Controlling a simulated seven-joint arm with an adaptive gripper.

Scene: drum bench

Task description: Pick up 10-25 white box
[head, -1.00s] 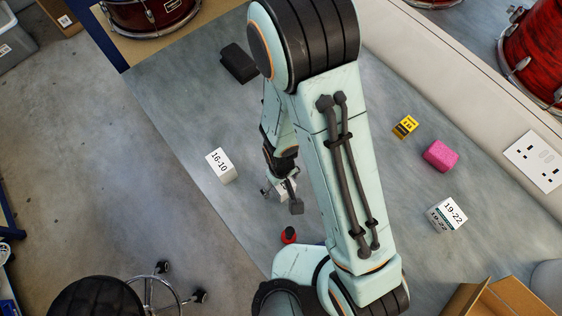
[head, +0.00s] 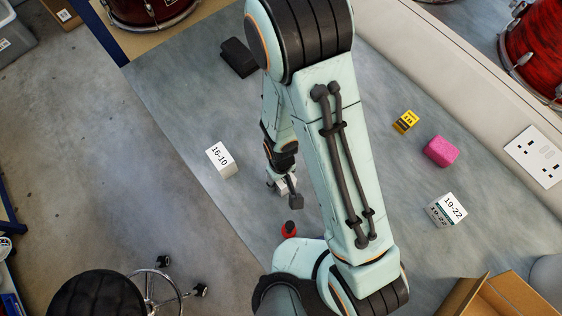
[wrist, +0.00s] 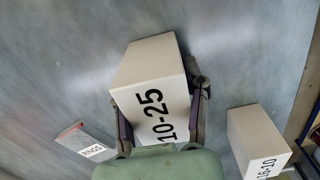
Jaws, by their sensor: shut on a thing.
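The 10-25 white box (wrist: 152,72) is between the fingers of my gripper (wrist: 160,105) in the wrist view, with its printed face toward the camera. Both fingers press on its sides and the gripper is shut on it. In the head view my gripper (head: 286,187) is left of my arm, over the bench, and the box is mostly hidden there. I cannot tell clearly whether the box is clear of the surface.
A white 16-10 box (head: 220,160) stands left of the gripper. A red object (head: 289,230) stands near my base. A white 19-22 box (head: 447,211), pink block (head: 441,151), yellow block (head: 405,121) and black block (head: 238,57) are farther off. A cardboard box (head: 495,296) is lower right.

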